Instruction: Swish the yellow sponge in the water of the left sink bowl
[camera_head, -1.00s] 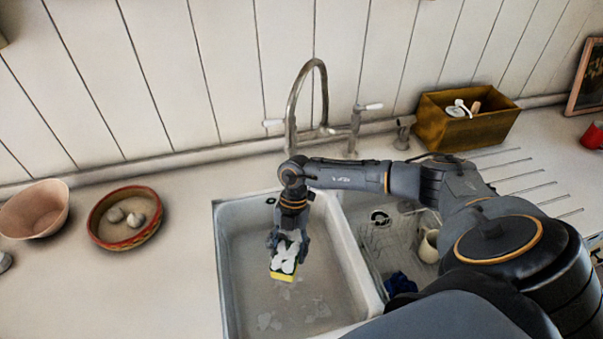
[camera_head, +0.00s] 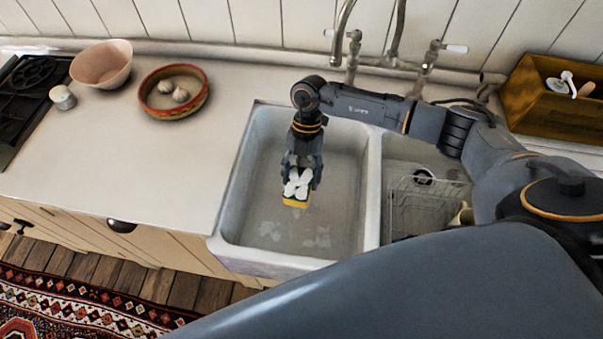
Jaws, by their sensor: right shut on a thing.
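My right gripper (camera_head: 301,168) points down inside the left sink bowl (camera_head: 232,205), shut on the yellow sponge (camera_head: 295,203). Only the sponge's lower yellow edge shows clearly. The water (camera_head: 335,215) in the bowl looks greyish and has foam patches floating near the front. I cannot tell whether the sponge touches the water. My left gripper is not in view.
The right sink bowl holds a wire rack (camera_head: 425,205) and a cream mug, partly hidden by my arm. The tap (camera_head: 345,18) stands behind the sink. A round dish (camera_head: 173,92), a pink bowl (camera_head: 102,64) and a hob (camera_head: 25,85) are to the left. A wooden box (camera_head: 550,100) stands back right.

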